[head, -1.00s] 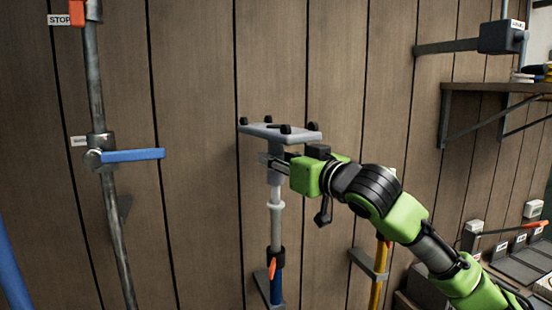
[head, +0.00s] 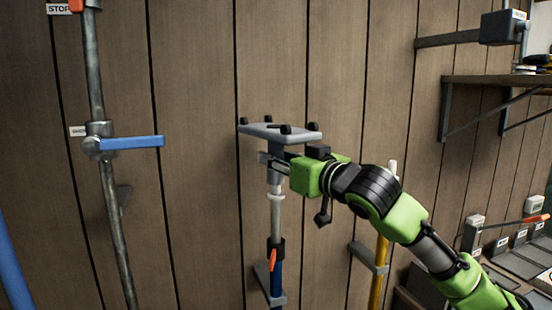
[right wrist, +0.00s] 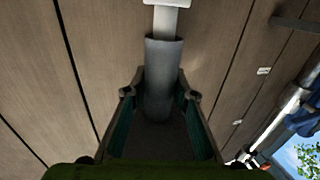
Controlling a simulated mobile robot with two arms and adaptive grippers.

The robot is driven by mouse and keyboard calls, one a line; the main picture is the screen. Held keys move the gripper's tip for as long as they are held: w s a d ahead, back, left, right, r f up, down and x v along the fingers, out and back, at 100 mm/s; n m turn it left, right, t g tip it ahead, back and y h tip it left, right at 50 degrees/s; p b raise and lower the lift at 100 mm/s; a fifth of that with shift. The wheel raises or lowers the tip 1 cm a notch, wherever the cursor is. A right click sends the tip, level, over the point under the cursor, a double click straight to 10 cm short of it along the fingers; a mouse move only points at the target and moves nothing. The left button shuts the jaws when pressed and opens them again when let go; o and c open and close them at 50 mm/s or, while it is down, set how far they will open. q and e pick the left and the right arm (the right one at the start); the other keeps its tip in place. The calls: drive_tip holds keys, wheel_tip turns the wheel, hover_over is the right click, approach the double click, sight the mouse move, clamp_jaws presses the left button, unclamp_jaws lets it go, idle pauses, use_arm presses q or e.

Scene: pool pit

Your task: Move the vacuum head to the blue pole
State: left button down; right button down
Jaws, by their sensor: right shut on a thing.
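The vacuum head (head: 280,132) is a flat grey plate with black wheels and a grey neck below it. My right gripper (head: 270,160) is shut on that neck and holds the head level and upright. In the right wrist view the fingers flank the grey neck (right wrist: 163,80). The blue pole (head: 276,282) stands upright against the wall, with a black collar, an orange clip and a pale upper tube. Its white top is directly under the neck and seems to enter or touch it; I cannot tell how deep. My left gripper is out of view.
A yellow pole (head: 378,270) with a white tip stands right of the blue pole, behind my arm, in a grey bracket (head: 366,258). A metal pipe with a blue lever (head: 132,143) is at left. A shelf (head: 500,80) is at right.

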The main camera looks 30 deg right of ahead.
idle(0.4)
drive_tip(key=shift+f+b, duration=0.65)
drive_tip(key=shift+f, duration=0.1)
drive_tip(key=shift+f, duration=0.15)
drive_tip(key=shift+f+b, duration=0.25)
drive_tip(key=shift+b, duration=0.05)
idle(0.3)
drive_tip(key=c, duration=1.1)
unclamp_jaws()
drive_tip(key=shift+f, duration=0.1)
drive_tip(key=shift+s, duration=0.1)
